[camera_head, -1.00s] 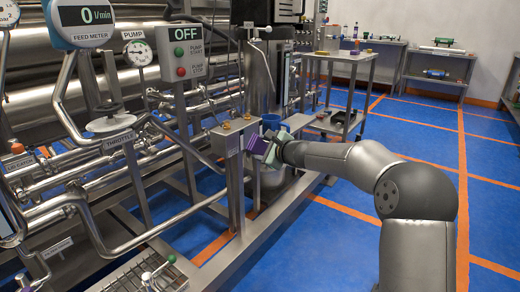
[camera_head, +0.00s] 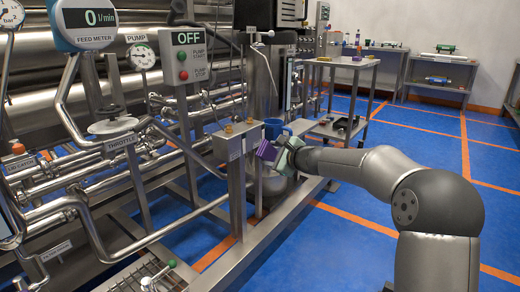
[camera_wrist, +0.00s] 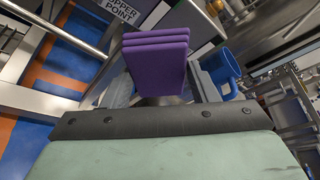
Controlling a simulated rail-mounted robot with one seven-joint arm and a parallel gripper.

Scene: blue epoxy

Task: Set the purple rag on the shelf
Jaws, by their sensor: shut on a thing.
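The purple rag (camera_wrist: 157,58) is a folded stack of layers between the fingers of my gripper (camera_wrist: 160,90) in the wrist view. My gripper is shut on it. In the head view the purple rag (camera_head: 267,151) shows just left of my gripper (camera_head: 276,154), beside the steel post box and in front of a blue mug (camera_head: 273,128). The rag is held in the air. Which surface is the shelf is not clear; a steel table with a lower shelf (camera_head: 338,131) stands behind my gripper.
The blue mug also shows right of the rag in the wrist view (camera_wrist: 222,66). Pipes and a control box (camera_head: 187,56) crowd the left. More benches (camera_head: 438,86) stand at the back wall. Blue floor is open on the right.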

